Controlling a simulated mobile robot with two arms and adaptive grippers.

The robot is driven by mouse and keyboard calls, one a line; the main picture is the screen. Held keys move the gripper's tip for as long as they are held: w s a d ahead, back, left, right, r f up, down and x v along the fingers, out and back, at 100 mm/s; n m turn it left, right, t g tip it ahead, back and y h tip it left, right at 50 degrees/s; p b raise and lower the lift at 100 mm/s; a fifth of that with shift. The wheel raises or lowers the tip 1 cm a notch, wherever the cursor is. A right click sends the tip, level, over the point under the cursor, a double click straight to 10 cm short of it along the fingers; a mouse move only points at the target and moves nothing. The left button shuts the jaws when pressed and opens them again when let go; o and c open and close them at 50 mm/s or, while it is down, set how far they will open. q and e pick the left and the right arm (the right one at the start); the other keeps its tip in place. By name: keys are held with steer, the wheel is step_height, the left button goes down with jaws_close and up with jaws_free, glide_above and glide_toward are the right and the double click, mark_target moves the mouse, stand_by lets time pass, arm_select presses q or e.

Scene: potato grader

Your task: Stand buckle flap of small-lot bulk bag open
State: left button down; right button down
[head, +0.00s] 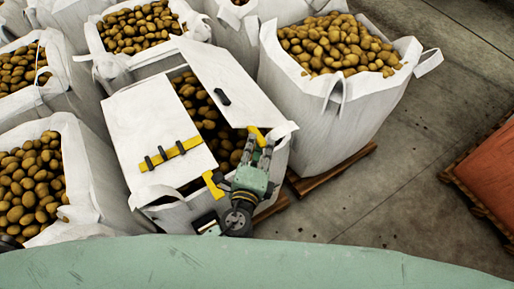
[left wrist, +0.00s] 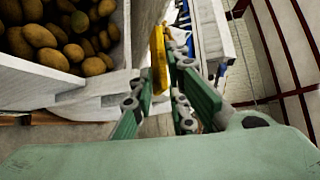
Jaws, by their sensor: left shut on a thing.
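The small-lot bulk bag (head: 178,219) is white and holds potatoes, with two stiff flaps at its top. The left flap (head: 137,109) lies over the opening and bears a yellow strip (head: 170,153) with several black buckle straps. The right flap (head: 223,72) is tilted up, with a black handle (head: 222,97) and a yellow tab (head: 257,135) at its near end. My left gripper (head: 258,150) is shut on the yellow tab. In the left wrist view the tab (left wrist: 158,55) sits between its fingers (left wrist: 160,80). My right gripper is out of view.
Full potato bags stand close at the left (head: 95,185), at the back (head: 144,66) and at the right (head: 313,121). A yellow catch (head: 213,186) sits on the near rim. Concrete floor (head: 400,180) is clear at the right, before an orange pallet load (head: 490,170).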

arm_select(q)
steer(key=shift+d+r, duration=0.1)
steer(key=shift+r, duration=0.05)
steer(key=c, duration=2.2)
jaws_free()
steer(key=shift+w, duration=0.1)
steer(key=shift+o, duration=0.2)
steer(key=v, duration=1.2)
